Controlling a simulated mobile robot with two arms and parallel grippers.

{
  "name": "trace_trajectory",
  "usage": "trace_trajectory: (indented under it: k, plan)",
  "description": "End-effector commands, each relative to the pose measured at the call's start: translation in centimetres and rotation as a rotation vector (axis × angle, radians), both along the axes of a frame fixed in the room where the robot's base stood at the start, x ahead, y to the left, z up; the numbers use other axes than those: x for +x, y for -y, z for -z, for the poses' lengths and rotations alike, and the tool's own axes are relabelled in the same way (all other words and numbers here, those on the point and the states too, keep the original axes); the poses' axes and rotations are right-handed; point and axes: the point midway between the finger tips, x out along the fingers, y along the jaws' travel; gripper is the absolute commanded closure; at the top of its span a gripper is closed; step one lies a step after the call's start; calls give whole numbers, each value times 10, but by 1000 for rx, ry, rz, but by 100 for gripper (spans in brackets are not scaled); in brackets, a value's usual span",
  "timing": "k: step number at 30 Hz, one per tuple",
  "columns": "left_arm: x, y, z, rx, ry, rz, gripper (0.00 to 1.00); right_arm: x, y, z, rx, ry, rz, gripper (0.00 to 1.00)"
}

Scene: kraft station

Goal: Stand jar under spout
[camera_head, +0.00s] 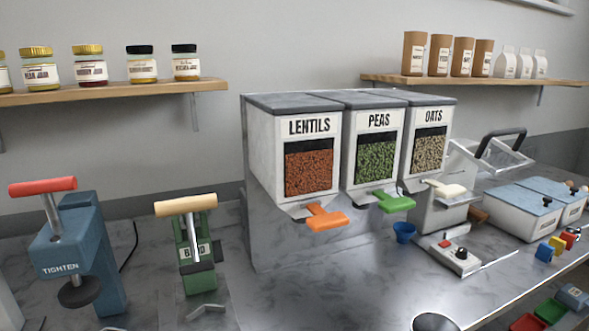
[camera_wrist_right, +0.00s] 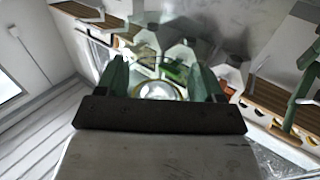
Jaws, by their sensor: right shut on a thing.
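The dispenser has three bins: lentils (camera_head: 308,168), peas (camera_head: 376,158) and oats (camera_head: 430,150). An orange spout handle (camera_head: 312,217) sits under the lentils, a green one (camera_head: 390,201) under the peas, and a cream one (camera_head: 448,189) by the oats. In the right wrist view my right gripper (camera_wrist_right: 160,82) is shut on a round, clear glass jar (camera_wrist_right: 159,91), seen end-on between its green fingers. The jar's contents cannot be made out. Neither gripper shows in the head view, and no jar stands under the lentils spout.
A blue press (camera_head: 75,255) and a green press (camera_head: 195,250) stand left. A dark round shape (camera_head: 435,322) is cut off at the bottom edge. Counter before the lentils is clear.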

Motion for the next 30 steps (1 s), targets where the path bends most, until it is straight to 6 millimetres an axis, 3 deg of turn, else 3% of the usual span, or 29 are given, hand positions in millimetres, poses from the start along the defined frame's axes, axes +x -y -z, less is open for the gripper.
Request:
trace_trajectory:
  k: [1,6,11,17,24,30]
  plan:
    - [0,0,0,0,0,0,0,8,-3,-14,3,12,21,65]
    - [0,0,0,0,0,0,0,21,-6,-37,2,6,76,65]
    - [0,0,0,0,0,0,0,25,-8,-41,-4,-3,89,65]
    - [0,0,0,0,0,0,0,16,-10,2,-30,-17,0,65]
    - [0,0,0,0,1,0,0,-15,-10,63,-22,-15,-145,65]
    - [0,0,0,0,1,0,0,-33,-8,83,-2,-4,-197,65]
